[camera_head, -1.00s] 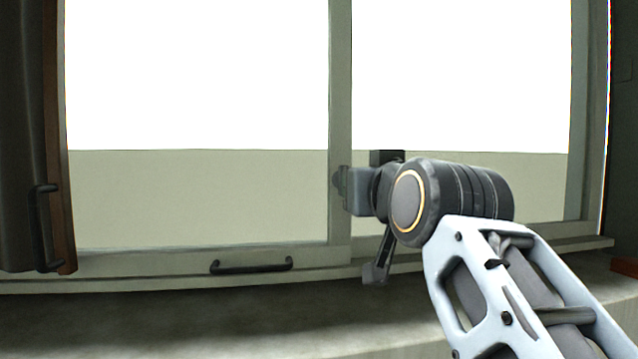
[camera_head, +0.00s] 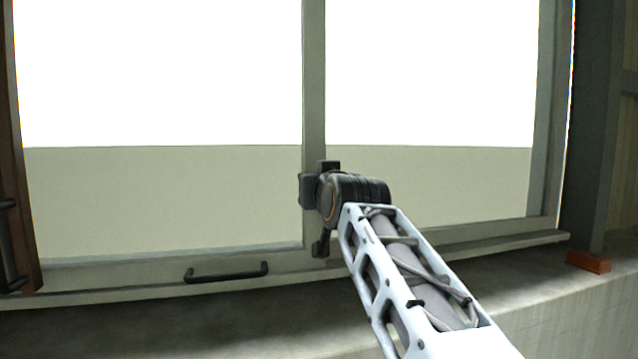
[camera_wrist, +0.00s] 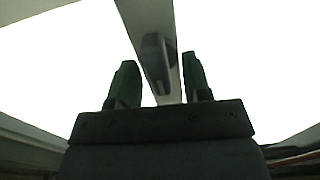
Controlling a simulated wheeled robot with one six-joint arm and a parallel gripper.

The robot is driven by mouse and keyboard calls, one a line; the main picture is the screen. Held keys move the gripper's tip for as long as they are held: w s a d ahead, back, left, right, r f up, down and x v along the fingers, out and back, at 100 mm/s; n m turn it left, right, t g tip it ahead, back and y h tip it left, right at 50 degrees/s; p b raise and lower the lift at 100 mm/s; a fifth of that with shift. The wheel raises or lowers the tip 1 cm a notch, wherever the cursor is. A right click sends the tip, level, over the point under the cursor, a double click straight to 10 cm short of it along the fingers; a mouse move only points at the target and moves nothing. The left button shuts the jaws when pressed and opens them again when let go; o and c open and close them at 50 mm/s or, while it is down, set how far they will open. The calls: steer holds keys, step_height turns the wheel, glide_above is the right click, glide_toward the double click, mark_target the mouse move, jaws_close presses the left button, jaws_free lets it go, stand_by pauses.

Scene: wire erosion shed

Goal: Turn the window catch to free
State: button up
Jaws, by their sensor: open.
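The window (camera_head: 314,100) has two bright panes with a grey-green upright between them. In the wrist view the window catch (camera_wrist: 157,60) is a dark, elongated piece on this upright, which shows there too (camera_wrist: 145,14). My gripper (camera_wrist: 158,63) is open, with one green finger on each side of the catch in that picture. I see no clear contact, and cannot tell how far the catch is beyond the fingertips. In the head view my gripper (camera_head: 308,190) is beside the upright, its fingers mostly hidden by my wrist. I cannot make out the catch there.
A black bar handle (camera_head: 227,273) is on the window's lower rail. A brown-edged panel (camera_head: 24,200) with a dark handle stands at the left edge. A red brick-like block (camera_head: 588,262) lies on the sill (camera_head: 150,325) at the right. The sill is otherwise clear.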

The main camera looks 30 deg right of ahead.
steer(key=c, duration=0.6)
